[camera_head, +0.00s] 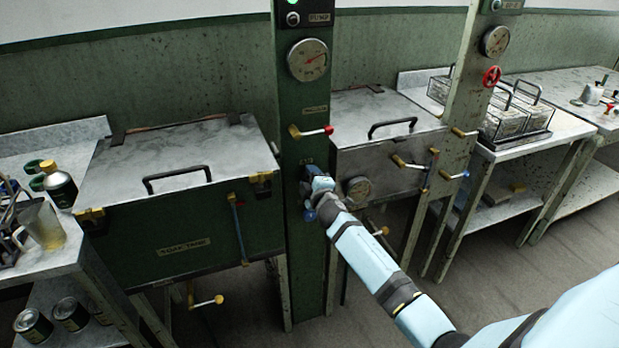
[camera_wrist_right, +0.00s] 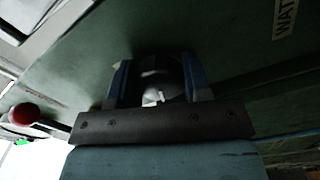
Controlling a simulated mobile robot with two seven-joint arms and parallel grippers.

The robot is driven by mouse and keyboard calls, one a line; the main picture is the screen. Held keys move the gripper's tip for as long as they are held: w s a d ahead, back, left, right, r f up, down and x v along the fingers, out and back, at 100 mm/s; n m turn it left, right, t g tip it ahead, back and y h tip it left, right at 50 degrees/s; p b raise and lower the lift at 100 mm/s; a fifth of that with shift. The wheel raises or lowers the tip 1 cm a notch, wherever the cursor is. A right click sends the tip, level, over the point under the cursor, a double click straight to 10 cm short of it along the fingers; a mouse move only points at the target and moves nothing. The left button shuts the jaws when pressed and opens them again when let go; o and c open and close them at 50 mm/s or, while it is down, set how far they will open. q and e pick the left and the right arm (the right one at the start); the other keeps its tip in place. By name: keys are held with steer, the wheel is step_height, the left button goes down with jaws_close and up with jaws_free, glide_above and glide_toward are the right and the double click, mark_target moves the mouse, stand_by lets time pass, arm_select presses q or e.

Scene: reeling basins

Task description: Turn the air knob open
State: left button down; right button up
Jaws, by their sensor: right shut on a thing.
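The air knob (camera_wrist_right: 160,75) is a dark round knob with a pale mark on its face, on the green column (camera_head: 306,120). It sits between the two blue fingers of my right gripper (camera_wrist_right: 157,82) in the wrist view. In the head view my right gripper (camera_head: 309,190) is at the column's front, just below a small label, and hides the knob. The gripper is shut on the knob. How far the knob is turned is hard to read in the dark wrist view. My left gripper is not in view.
Above the knob are a red-tipped lever valve (camera_head: 311,132) and a round gauge (camera_head: 307,60). A green lidded tank (camera_head: 200,235) stands left of the column and a grey lidded basin (camera_head: 385,130) right of it. A bench with bottles and a jug (camera_head: 41,225) is far left.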

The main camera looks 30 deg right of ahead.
steer(key=shift+n, duration=1.9)
steer(key=o, duration=0.9)
steer(key=shift+s, duration=0.15)
steer(key=shift+s+a, duration=0.1)
steer(key=shift+s, duration=0.2)
steer(key=v, duration=1.3)
steer(key=shift+p, duration=0.3)
